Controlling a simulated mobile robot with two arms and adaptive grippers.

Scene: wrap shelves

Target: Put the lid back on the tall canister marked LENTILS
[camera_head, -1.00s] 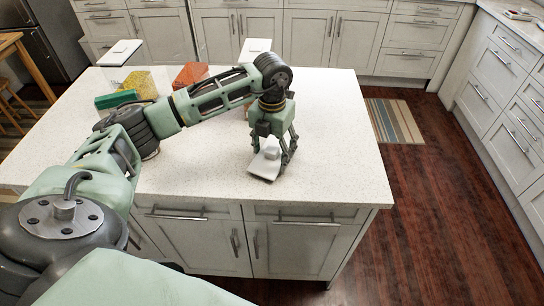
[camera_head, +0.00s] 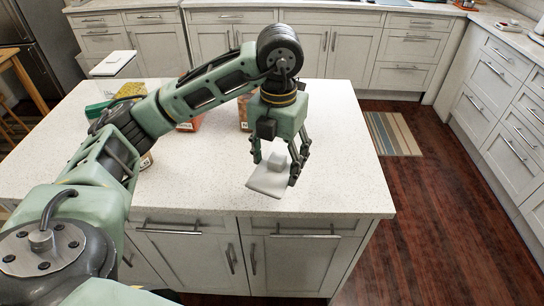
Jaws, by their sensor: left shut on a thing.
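My left gripper (camera_head: 276,166) is shut on the knob of a white square lid (camera_head: 264,186). The lid is tilted and is above the front right part of the island top. A canister with orange contents (camera_head: 190,125) stands behind my left arm, which hides its upper part. Another canister with brownish contents (camera_head: 244,113) shows only as a strip behind the arm. A clear canister (camera_head: 130,90) with yellowish contents stands at the back left under a raised-looking white lid (camera_head: 113,64). I cannot read which one says LENTILS. My right gripper is not in view.
The speckled white island top (camera_head: 345,160) is clear at the right. A green box (camera_head: 97,111) lies at the back left. A small round jar (camera_head: 146,160) shows behind my arm. A striped mat (camera_head: 393,134) lies on the floor beyond the island.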

